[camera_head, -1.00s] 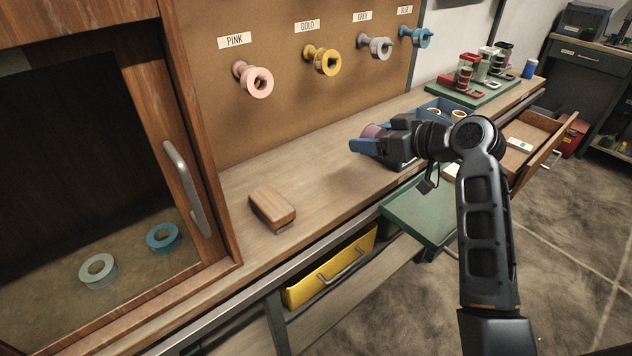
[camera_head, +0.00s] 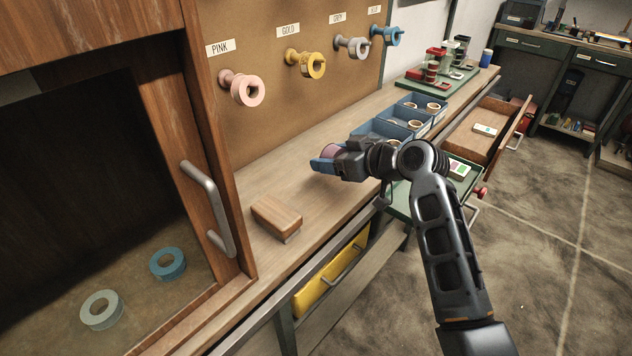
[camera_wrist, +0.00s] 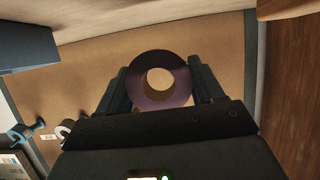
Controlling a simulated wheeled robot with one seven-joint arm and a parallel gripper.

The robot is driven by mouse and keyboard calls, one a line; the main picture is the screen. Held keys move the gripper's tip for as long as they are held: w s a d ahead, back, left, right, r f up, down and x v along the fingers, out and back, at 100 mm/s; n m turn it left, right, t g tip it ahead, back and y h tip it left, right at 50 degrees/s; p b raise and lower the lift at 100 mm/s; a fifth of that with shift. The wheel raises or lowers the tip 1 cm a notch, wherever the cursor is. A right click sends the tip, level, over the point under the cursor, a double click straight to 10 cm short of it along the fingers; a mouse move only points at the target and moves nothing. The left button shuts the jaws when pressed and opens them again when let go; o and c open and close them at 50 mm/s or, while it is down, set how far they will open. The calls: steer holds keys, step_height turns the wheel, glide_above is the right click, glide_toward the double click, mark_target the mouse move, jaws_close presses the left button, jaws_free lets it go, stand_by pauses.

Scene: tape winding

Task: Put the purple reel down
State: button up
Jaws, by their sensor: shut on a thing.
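The purple reel (camera_head: 332,150) is between the jaws of my gripper (camera_head: 326,161), over the wooden bench (camera_head: 335,192). My gripper is shut on it. In the head view the blue fingers and dark hand cover much of the reel. In the wrist view the reel (camera_wrist: 160,60) shows as a dark purple ring with an open centre, gripped from both sides by the fingers (camera_wrist: 161,86). I cannot tell how far the reel is above the bench top, but no contact with the bench is visible.
A wooden block (camera_head: 276,216) lies on the bench left of my gripper. A blue divided bin (camera_head: 385,129) stands behind it. Pink (camera_head: 242,87), gold (camera_head: 306,64), grey and blue reels hang on labelled pegs. Bare bench lies between block and bin. A cabinet (camera_head: 205,160) stands at left.

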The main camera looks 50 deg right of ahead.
mark_target(315, 194)
steer(key=a, duration=0.1)
steer(key=w+a+f, duration=0.2)
steer(key=shift+a+f, duration=0.15)
steer(key=shift+a, duration=0.05)
steer(key=shift+f, duration=2)
steer(key=shift+f, duration=0.1)
steer(key=o, duration=1.1)
